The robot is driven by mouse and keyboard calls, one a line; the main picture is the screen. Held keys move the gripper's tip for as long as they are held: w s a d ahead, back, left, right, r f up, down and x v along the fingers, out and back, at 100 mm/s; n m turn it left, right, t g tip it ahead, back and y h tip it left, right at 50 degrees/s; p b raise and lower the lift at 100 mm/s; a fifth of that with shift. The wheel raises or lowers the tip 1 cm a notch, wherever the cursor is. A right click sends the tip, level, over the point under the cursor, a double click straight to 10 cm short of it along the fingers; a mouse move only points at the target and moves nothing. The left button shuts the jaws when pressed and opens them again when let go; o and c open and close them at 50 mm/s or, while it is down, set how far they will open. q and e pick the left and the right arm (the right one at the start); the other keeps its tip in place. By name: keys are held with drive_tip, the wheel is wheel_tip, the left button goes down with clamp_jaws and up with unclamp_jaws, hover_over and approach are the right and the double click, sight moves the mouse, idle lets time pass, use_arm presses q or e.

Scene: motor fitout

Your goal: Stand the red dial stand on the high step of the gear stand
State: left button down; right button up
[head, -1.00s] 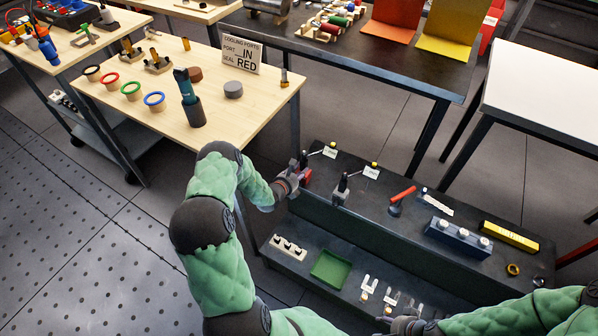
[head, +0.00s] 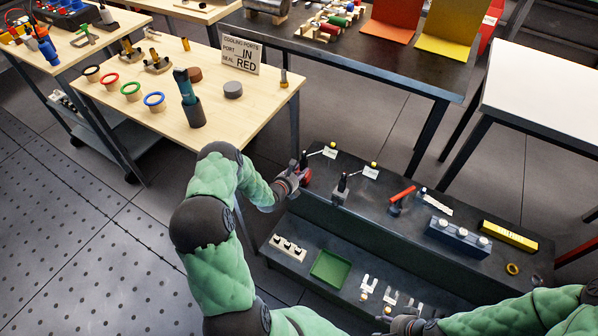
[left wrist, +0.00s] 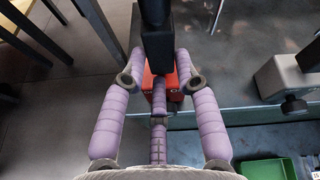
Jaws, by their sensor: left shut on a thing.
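The red dial stand (head: 306,175) is at the left end of the gear stand's (head: 372,206) high step. My left gripper (head: 300,178) is shut on it. In the left wrist view the dial stand has a red base (left wrist: 172,88) with a black upright (left wrist: 155,40), and the fingers (left wrist: 160,85) close around the base from both sides. It looks upright, over the step's left front corner; I cannot tell whether its underside touches the step. My right gripper (head: 388,324) is low at the bottom edge by the lower step; its fingers are too small to read.
A grey stand (head: 339,193) with a black upright is just right of the red one. White tags, a red-handled tool (head: 402,193), a grey block (head: 458,238) and a yellow bar (head: 509,236) lie farther right. A green tray (head: 330,268) is on the lower step.

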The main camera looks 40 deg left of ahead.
use_arm(q)
drive_tip(key=shift+w+a+f, duration=0.1)
drive_tip(key=shift+a+f, duration=0.05)
idle(0.7)
drive_tip(key=c, duration=0.8)
unclamp_jaws()
drive_tip(key=shift+c, duration=0.2)
drive_tip(key=shift+f, duration=0.15)
drive_tip(key=shift+s+d+f, duration=0.2)
drive_tip(key=shift+s+d, duration=0.05)
drive_tip(key=v, duration=1.1)
drive_tip(key=shift+s+r, duration=0.3)
drive_tip(key=shift+r, duration=0.05)
